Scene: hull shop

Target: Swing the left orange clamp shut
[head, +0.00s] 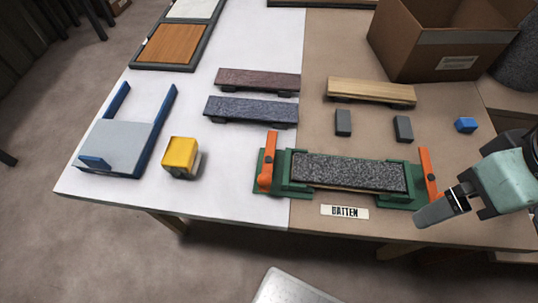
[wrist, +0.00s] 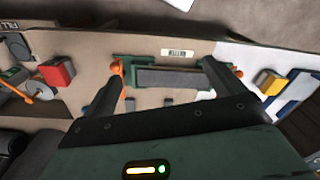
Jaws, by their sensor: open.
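The left orange clamp (head: 268,160) is at the left end of a green fixture (head: 256,186). Its bar stands off the end of the grey speckled strip (head: 350,173), not across it. A second orange clamp (head: 427,172) is at the right end. My gripper (head: 434,213) is at the table's front right, beside the right clamp and well away from the left one. In the wrist view my gripper (wrist: 164,68) is open and empty, fingers apart in front of the fixture. That view is turned round, so the left clamp (wrist: 238,72) shows on the right, partly hidden by a finger.
A BATTEN label (head: 345,212) lies in front of the fixture. A yellow block (head: 180,157) and a blue-edged tray (head: 120,147) are to its left. Several strips and small blocks lie behind, with a cardboard box (head: 430,40). A red block (wrist: 57,73) shows in the wrist view.

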